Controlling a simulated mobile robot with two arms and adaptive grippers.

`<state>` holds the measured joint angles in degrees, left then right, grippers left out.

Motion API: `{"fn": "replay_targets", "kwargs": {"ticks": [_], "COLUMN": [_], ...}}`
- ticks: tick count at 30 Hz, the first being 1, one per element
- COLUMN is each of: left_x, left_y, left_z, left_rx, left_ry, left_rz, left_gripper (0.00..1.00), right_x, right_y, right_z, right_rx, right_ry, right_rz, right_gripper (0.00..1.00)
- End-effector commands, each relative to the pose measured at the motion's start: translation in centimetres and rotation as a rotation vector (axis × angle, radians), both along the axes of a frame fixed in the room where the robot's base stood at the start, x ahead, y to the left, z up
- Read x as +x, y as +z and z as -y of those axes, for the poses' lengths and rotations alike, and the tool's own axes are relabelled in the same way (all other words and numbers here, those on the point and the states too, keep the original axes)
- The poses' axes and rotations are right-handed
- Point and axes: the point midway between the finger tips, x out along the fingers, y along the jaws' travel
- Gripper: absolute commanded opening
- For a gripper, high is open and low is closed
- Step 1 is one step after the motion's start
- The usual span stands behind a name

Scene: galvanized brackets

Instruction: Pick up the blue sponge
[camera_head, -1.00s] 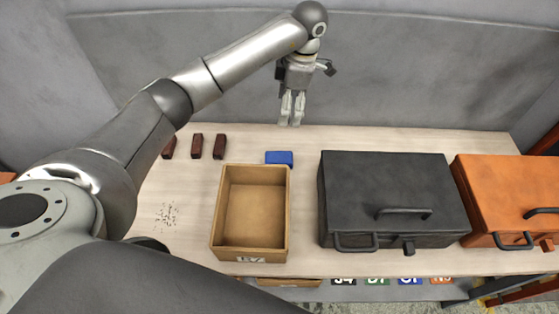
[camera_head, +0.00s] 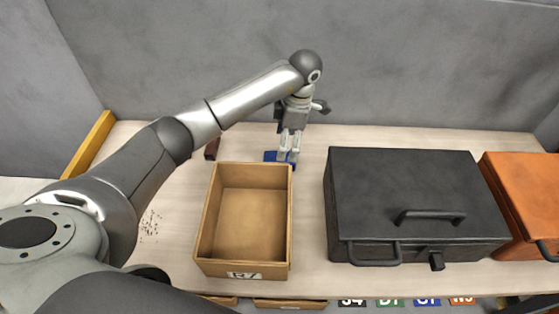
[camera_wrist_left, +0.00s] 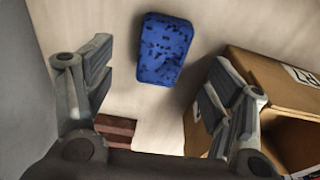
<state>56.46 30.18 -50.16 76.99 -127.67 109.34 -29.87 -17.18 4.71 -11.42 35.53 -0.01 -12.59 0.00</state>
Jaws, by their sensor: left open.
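The blue sponge (camera_head: 271,156) lies on the table just behind the open wooden box, partly hidden by my left gripper in the head view. My left gripper (camera_head: 288,158) points down over it with its fingers apart and empty. In the left wrist view the sponge (camera_wrist_left: 165,49) is a speckled blue block on the pale table. It shows beyond the fingertips of the left gripper (camera_wrist_left: 157,95), roughly centred between them and not touched by them. My right gripper is not in these views.
The wooden box (camera_head: 205,225), labelled and open, stands right in front of the sponge; its edge also shows in the left wrist view (camera_wrist_left: 262,75). A black case (camera_head: 400,185) and an orange case (camera_head: 530,190) stand to the right. A dark red block (camera_head: 212,149) is left of the sponge.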

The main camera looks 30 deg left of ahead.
Motion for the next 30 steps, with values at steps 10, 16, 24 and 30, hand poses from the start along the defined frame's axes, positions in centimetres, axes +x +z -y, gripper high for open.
{"fn": "replay_targets", "kwargs": {"ticks": [10, 16, 24, 30], "left_x": [-0.8, -1.3, -1.3, -1.2], "left_y": [-2.7, -5.4, -6.3, -6.3], "left_z": [-0.8, -1.4, -1.5, -1.5], "left_rx": [0.000, -0.002, 0.000, 0.000], "left_ry": [0.001, 0.001, -0.001, -0.001], "left_rz": [-0.004, -0.003, 0.000, 0.001], "left_gripper": [0.77, 0.77, 0.77, 0.77], "right_x": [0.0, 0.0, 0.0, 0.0], "right_y": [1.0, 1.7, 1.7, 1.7], "right_z": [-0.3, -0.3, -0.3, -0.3], "right_rx": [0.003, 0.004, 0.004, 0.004], "right_ry": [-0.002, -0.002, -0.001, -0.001], "right_rz": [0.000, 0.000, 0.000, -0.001], "right_gripper": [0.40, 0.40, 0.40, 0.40]}}
